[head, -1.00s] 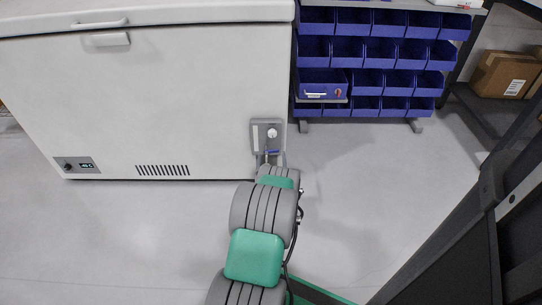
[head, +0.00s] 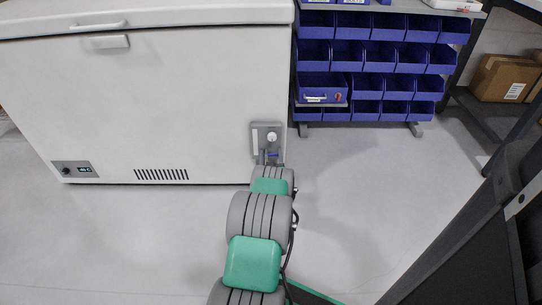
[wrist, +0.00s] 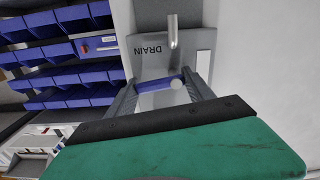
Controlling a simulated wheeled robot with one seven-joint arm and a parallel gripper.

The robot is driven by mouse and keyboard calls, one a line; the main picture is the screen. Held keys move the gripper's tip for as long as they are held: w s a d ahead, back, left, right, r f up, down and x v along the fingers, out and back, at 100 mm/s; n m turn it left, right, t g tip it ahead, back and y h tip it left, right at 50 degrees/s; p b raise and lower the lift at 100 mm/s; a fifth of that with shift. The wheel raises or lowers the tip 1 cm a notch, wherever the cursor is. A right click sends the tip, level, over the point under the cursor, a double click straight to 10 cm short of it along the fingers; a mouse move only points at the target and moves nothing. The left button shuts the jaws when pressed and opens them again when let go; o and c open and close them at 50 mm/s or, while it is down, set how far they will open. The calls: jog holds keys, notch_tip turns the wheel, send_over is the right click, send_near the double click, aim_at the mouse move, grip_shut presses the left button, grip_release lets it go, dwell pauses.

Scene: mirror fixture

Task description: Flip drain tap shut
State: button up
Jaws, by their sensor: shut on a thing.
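The drain tap is on a grey panel (head: 266,132) low on the right end of the white freezer's front. In the wrist view the panel (wrist: 145,58) appears upside down with the word DRAIN and a bent metal spout (wrist: 173,32). The tap's blue lever (wrist: 160,84) lies roughly level across the picture, between my fingers; it also shows small in the head view (head: 272,154). My gripper (wrist: 161,88) is shut on the blue lever, one finger at each end. A round pale knob sits just below the lever. My arm partly hides the tap's lower part in the head view.
The white chest freezer (head: 150,100) fills the left. A rack of blue bins (head: 380,55) stands to the right of the panel, with a blue toolbox (head: 322,88) on it. The floor (head: 370,190) in front is clear. A cardboard box (head: 503,77) sits on a shelf at right.

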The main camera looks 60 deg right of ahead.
jog(key=c, duration=0.5)
jog(key=shift+d+f+m+b, duration=0.1)
jog(key=shift+f+m+b, duration=0.3)
jog(key=shift+b, duration=0.6)
jog(key=shift+r+m, duration=0.15)
jog(key=shift+m, duration=0.25)
jog(key=shift+s+r, duration=0.1)
jog(key=shift+r, duration=0.05)
jog(key=o, duration=1.4)
jog(key=shift+c, duration=0.2)
jog(key=p+v, duration=0.2)
jog(key=v, duration=0.6)
